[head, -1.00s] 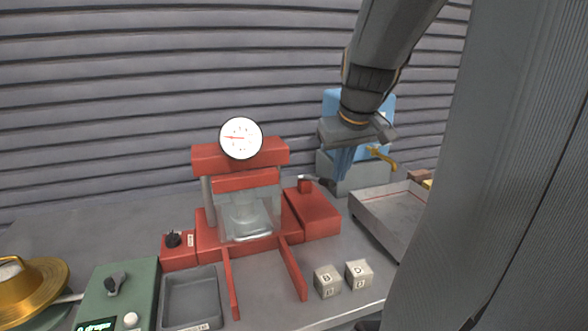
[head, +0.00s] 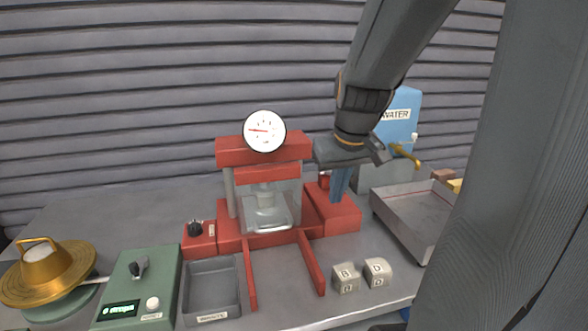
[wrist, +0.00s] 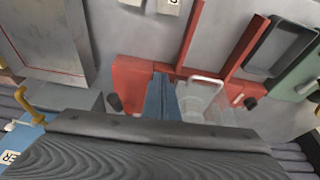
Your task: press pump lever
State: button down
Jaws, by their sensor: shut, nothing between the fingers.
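The red press (head: 264,150) stands mid-table with a round dial gauge (head: 264,131) on top. At its right is the red pump box (head: 335,212). The pump lever is mostly hidden behind my fingers in the head view. The fingers also show in the wrist view (wrist: 160,90), in front of the red box. I cannot tell if they touch the lever.
A blue water tank (head: 400,112) with a yellow tap and a grey tray (head: 405,220) stand to the right. A grey bin (head: 211,290), a green box (head: 135,285) and a gold-coloured item (head: 45,270) are left.

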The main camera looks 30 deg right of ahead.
jog(key=s+a+f+g, duration=0.1)
jog(key=s+a+f, duration=0.1)
jog(key=a+f, duration=0.2)
jog(key=s+a+f+n, duration=0.1)
jog(key=s+a+f, duration=0.1)
jog(key=a+f, duration=0.2)
jog(key=s+a+f+n+g+y, duration=0.1)
jog(key=a+f, duration=0.3)
jog(key=a, duration=0.4)
jog(key=shift+s+a+f+g, duration=0.15)
jog(key=shift+s+a+g, duration=0.2)
jog(key=shift+s, duration=0.2)
jog(key=shift+d, duration=0.1)
